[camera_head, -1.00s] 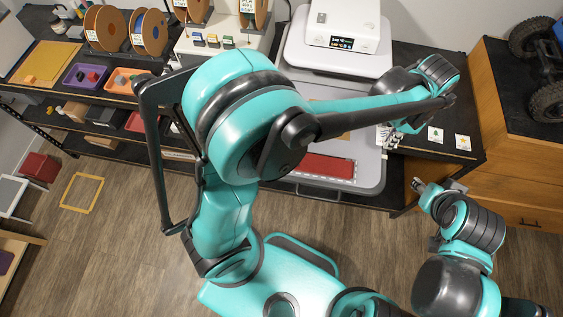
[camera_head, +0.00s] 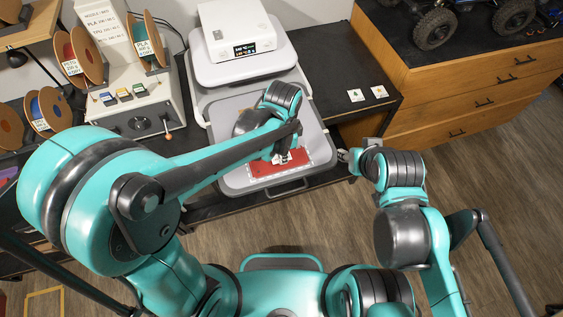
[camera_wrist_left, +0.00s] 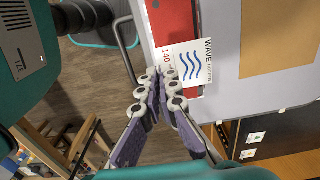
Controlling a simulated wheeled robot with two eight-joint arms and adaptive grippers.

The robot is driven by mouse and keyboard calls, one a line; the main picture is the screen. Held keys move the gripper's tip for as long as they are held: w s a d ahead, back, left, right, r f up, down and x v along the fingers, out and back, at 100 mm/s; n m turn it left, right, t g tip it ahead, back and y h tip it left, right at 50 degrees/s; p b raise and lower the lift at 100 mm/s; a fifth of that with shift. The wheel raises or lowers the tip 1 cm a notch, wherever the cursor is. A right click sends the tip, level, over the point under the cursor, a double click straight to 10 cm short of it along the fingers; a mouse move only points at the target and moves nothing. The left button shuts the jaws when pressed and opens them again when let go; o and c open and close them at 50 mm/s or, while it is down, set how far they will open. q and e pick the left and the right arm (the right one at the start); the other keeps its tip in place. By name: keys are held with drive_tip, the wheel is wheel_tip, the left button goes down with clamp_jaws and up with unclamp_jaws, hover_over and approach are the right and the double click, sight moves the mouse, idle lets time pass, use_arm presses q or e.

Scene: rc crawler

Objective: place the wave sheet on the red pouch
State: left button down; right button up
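The red pouch (camera_head: 264,169) lies flat on the grey bed of the machine in the head view. It also shows at the top of the left wrist view (camera_wrist_left: 173,22). The wave sheet (camera_wrist_left: 193,64) is a white card with blue wavy lines, over the lower end of the pouch. My left gripper (camera_wrist_left: 162,75) has its fingertips close together at the sheet's near left edge and seems shut on it. Whether the sheet touches the pouch is unclear. In the head view my left wrist hides part of the pouch. My right gripper (camera_head: 344,156) is small, right of the bed, its fingers unclear.
Two small picture cards (camera_head: 356,95) lie on the black table right of the machine. A white box with a display (camera_head: 240,38) stands behind the bed. A tan sheet (camera_wrist_left: 278,36) lies beside the pouch. A wooden drawer cabinet (camera_head: 485,85) stands right; spools (camera_head: 80,55) stand left.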

sight(282, 168)
use_arm(q)
drive_tip(key=shift+f, duration=2.1)
drive_tip(key=shift+b, duration=0.35)
drive_tip(key=shift+f, duration=0.2)
drive_tip(key=c, duration=1.7)
unclamp_jaws()
drive_tip(key=shift+r, duration=0.1)
